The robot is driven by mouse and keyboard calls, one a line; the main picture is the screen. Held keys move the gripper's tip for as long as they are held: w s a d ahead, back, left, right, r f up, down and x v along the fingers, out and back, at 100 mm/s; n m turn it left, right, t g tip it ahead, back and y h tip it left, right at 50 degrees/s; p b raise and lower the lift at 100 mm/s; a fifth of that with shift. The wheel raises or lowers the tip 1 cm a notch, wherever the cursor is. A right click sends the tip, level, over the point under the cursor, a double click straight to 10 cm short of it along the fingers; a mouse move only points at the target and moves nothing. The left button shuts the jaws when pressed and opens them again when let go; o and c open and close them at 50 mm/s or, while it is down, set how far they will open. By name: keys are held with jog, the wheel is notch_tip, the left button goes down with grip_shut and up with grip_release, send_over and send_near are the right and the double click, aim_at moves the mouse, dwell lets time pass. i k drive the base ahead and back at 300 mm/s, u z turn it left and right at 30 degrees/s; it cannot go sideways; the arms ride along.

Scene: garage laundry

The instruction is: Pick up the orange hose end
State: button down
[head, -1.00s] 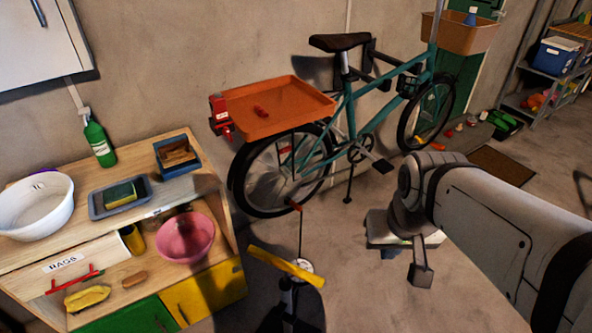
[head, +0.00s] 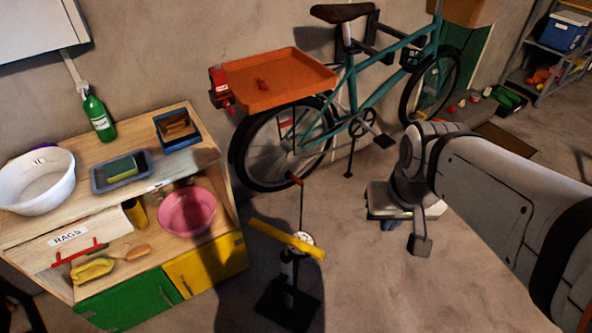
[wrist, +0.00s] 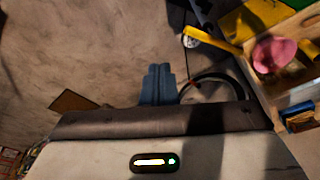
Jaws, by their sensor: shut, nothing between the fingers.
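The orange hose end (head: 295,180) shows in the head view at the top of a thin dark hose, in front of the bicycle's rear wheel. The hose runs down to the floor pump (head: 288,252) with its yellow handle.
The teal bicycle (head: 372,88) with an orange tray (head: 300,92) stands by the wall behind the hose end. The wooden cabinet (head: 160,247) with a pink bowl (head: 187,212) is left of the pump. Floor between pump and gripper is clear.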

aim_at(289, 175)
jog(key=z, duration=0.9)
jog(key=i, duration=1.35)
jog(key=u, duration=1)
